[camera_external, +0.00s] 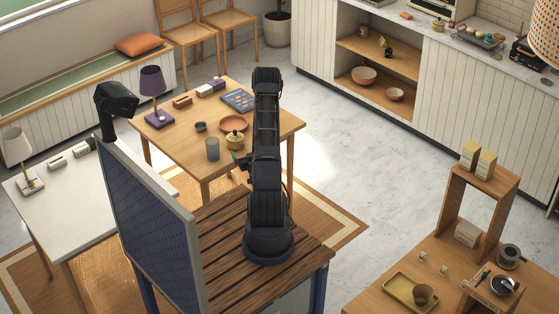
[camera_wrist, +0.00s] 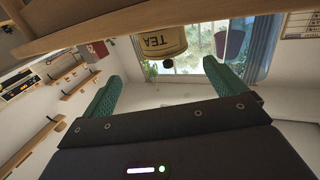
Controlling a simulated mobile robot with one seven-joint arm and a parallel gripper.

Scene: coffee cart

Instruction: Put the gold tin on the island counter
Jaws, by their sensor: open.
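The gold tin (camera_external: 235,140) stands upright near the front edge of the wooden table (camera_external: 268,122), with a dark knob on its lid. In the wrist view, which is upside down, the tin (camera_wrist: 164,40) shows the word TEA and lies ahead between my green fingers. My gripper (camera_external: 241,159) is open and empty, close to the tin on its near side; my arm partly hides it. Its fingers also show spread apart in the wrist view (camera_wrist: 160,72). I cannot tell for sure which surface is the island counter; a wooden counter (camera_external: 385,285) stands at lower right.
A blue-grey cup (camera_external: 213,149), a terracotta dish (camera_external: 233,123) and a dark small bowl (camera_external: 201,126) stand near the tin. A purple lamp (camera_external: 152,85) is at the table's left. A white-panelled counter (camera_external: 455,85) runs along the back right. Open floor lies between.

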